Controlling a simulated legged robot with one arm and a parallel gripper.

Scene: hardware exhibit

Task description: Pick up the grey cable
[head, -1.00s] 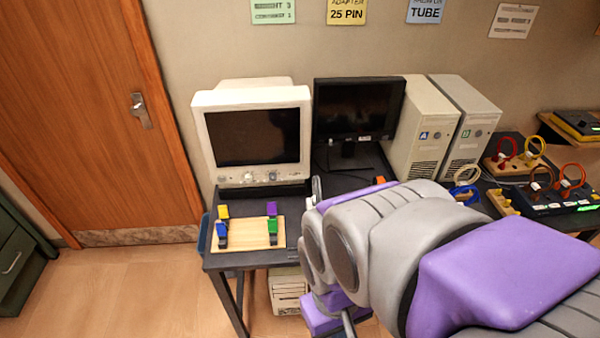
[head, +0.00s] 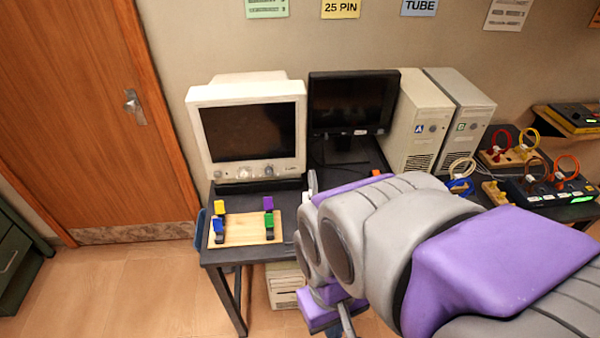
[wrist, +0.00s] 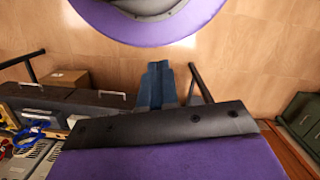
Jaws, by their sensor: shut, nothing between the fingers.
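A pale, greyish-white cable loop (head: 462,167) stands on a blue holder (head: 461,187) at the right of the dark table, in front of the right tower. It is the only loop of that shade I see, and my arm partly covers the area beside it. My gripper (wrist: 160,127) shows in the wrist view as a dark edge with a purple part below it. It is shut and empty, well away from the cable. In the head view my arm hides most of it.
Red, yellow, brown and orange loops stand on blocks and a dark box (head: 556,192) at the right. A wooden board (head: 240,230) with coloured clips lies at the left table end. A cream monitor (head: 248,130), a black screen (head: 352,105) and two towers (head: 418,120) stand behind.

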